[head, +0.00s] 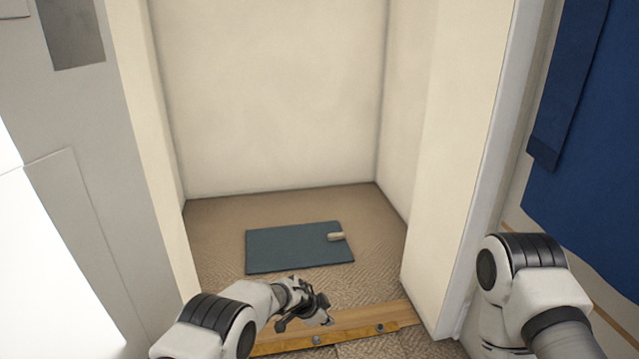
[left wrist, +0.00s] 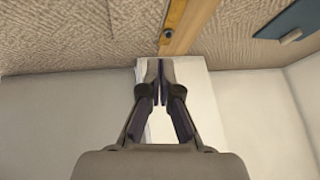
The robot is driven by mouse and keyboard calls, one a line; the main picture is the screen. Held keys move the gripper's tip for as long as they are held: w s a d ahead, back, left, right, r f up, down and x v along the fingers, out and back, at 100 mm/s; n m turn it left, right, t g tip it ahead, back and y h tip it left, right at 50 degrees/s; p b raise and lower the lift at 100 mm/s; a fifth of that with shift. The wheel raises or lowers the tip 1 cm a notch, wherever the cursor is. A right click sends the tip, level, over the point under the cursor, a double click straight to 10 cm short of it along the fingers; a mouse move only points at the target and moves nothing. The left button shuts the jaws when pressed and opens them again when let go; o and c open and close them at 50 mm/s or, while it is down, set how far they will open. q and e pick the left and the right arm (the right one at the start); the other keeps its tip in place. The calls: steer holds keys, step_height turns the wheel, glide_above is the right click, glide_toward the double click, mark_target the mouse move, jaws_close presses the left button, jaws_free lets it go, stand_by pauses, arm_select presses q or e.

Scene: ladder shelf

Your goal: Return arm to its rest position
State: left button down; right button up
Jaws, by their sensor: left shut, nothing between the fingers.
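My left arm comes in from the lower left in the head view. Its gripper (head: 312,309) is over the wooden strip at the front of the alcove, in front of the dark teal mat. In the left wrist view the left gripper (left wrist: 160,68) is shut, with its fingers together and nothing between them. My right arm shows at the lower right of the head view; its gripper is out of the picture.
A dark teal mat (head: 290,252) lies on the tan textured floor of a cream-walled alcove, with a small beige piece (head: 336,237) on it. A wooden strip (head: 350,334) crosses the opening. A blue panel (head: 590,130) hangs at the right. Side walls bound the alcove.

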arm_select(q)
steer(key=s+a+n+g+y+p, duration=0.15)
steer(key=s+a+n, duration=0.35)
steer(key=s+a, duration=0.75)
steer(key=s+a+r+n+g+y, duration=0.15)
steer(key=s+a+n, duration=0.4)
steer(key=s, duration=1.35)
steer(key=s+a+n+g+y+p, duration=0.15)
steer(key=s+a+n, duration=0.35)
steer(key=s+a, duration=0.7)
steer(key=s+d+r+p, duration=0.1)
steer(key=r+p, duration=1.7)
steer(key=r, duration=0.1)
steer(key=s+d+r+p, duration=0.1)
steer(key=s+r+p, duration=0.1)
steer(key=r+p, duration=1.6)
steer(key=shift+d+r+m+p, duration=0.35)
steer(key=shift+p, duration=0.15)
